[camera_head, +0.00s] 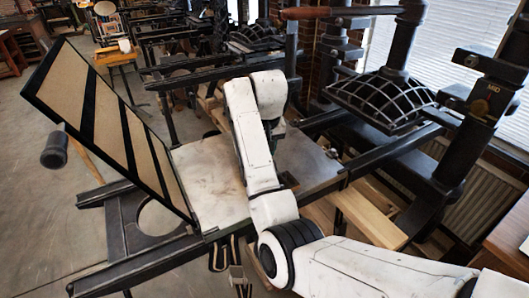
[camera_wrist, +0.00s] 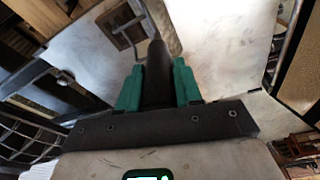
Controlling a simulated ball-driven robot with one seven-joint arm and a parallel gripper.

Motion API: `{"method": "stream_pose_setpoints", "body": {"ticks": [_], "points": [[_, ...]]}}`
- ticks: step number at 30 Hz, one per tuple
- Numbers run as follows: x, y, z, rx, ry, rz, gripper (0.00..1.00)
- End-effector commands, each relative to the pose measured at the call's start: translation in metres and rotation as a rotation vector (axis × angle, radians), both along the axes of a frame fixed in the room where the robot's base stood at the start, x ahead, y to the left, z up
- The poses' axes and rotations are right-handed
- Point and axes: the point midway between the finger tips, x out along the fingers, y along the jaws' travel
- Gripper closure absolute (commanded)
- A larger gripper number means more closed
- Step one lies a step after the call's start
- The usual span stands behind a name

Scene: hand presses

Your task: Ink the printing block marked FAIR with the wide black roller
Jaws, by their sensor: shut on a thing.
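My gripper (camera_wrist: 159,88) shows in the wrist view with its teal fingers shut on a dark rounded handle (camera_wrist: 158,65). The handle points away from the palm over a pale, scuffed press bed (camera_wrist: 210,30). The roller's working end is not clearly visible. A small metal-edged frame with a brownish inside (camera_wrist: 127,30) lies just left of the handle's far end; I cannot tell if it is the block, and no FAIR marking is readable. In the head view the pale bed (camera_head: 208,195) shows on both sides of my white arm, which hides my gripper and what it holds.
A raised frame with tan and black stripes (camera_head: 125,125) stands hinged at the bed's left end. The press's ribbed black platen (camera_head: 382,98) and dark column (camera_head: 470,125) stand at right. Timber beams (camera_head: 368,215) lie below the rails. Open floor (camera_head: 45,215) is at left.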

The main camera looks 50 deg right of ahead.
Motion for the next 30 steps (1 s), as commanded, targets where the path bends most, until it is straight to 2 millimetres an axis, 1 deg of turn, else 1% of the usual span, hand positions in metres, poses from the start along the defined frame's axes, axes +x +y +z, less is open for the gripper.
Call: {"method": "stream_pose_setpoints", "body": {"ticks": [1,6,13,30], "points": [[0.001,0.0,0.005,-0.002,-0.004,-0.001,1.0],[0.001,0.0,0.018,-0.001,-0.004,-0.001,1.0],[0.0,0.0,0.031,-0.001,-0.003,0.0,1.0],[0.0,0.0,0.033,-0.001,-0.002,0.0,1.0]]}}
